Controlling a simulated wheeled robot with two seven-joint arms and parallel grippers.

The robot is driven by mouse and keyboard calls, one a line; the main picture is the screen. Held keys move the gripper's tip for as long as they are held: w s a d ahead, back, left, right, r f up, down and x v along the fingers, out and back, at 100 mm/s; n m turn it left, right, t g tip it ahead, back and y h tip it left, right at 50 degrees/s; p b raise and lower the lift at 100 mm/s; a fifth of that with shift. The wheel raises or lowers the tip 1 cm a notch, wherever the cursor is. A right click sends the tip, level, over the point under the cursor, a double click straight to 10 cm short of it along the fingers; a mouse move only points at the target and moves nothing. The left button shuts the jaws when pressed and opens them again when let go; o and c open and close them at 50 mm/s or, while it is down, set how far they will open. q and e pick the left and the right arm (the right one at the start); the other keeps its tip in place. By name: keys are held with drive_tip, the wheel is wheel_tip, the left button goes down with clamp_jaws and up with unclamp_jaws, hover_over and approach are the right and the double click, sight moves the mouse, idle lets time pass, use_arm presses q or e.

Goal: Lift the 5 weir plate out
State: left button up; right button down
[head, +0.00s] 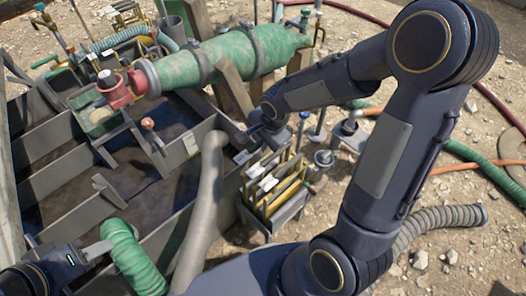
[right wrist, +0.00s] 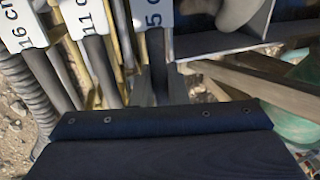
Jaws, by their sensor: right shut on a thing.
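A rack (head: 272,222) holds several upright weir plates with white labels at the centre of the head view. In the right wrist view, a label reading 5 (right wrist: 153,14) is at top centre, cut off by the edge. The plates labelled 11 cm (right wrist: 85,18) and 16 cm (right wrist: 24,25) stand to its left. My right gripper (head: 258,139) is at the back of the rack, shut on the 5 weir plate (right wrist: 157,52). How far the plate sits in the rack is hidden. My left gripper (head: 95,251) is at lower left; its fingers are unclear.
The mud tank (head: 52,152) with grey dividers fills the left side. A thick grey hose (head: 207,190) runs between tank and rack. A green ribbed hose (head: 132,257) lies beside my left gripper. A green cylinder (head: 222,58) lies across the back. Gravel ground with hoses is on the right.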

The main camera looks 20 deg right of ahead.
wheel_tip(320, 180, up, 17)
drive_tip(key=p, duration=0.5)
drive_tip(key=shift+p, duration=0.35)
